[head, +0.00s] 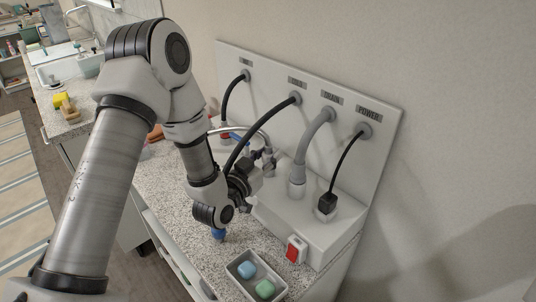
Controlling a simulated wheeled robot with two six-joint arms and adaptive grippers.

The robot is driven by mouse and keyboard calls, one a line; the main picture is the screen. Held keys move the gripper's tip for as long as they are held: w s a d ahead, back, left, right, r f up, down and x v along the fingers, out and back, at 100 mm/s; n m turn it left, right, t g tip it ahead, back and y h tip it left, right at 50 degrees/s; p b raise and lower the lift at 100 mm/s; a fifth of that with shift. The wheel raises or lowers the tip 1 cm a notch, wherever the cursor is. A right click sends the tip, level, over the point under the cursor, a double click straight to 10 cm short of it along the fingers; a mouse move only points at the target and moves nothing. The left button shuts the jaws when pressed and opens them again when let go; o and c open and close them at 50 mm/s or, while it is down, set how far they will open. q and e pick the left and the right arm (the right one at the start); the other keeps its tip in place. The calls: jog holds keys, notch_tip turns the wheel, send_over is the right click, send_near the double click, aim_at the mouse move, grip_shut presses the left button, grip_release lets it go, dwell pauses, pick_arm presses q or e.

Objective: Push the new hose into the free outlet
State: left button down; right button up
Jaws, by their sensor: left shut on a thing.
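My left gripper (262,163) reaches over the counter in front of the hookup panel (345,98). It is shut, with its fingers near the end of a thin pale silvery hose (258,129) that arcs behind my wrist. The fingers partly hide that end, so I cannot tell how it sits against the outlet there. Another black hose (232,89) hangs from the leftmost port. My right gripper is not in view.
A thick grey drain hose (303,148) and a black power plug (326,202) stand on the right. A red switch (295,249), a tray (236,275) with blue and green blocks, and a blue item (218,234) are in front. A sink (55,75) is far left.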

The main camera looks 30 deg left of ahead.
aim_at(268, 145)
pick_arm(q)
jog(key=shift+f+b, duration=0.6)
jog(key=shift+f, duration=0.1)
jog(key=c, duration=0.7)
grip_release()
notch_tip(268, 145, up, 10)
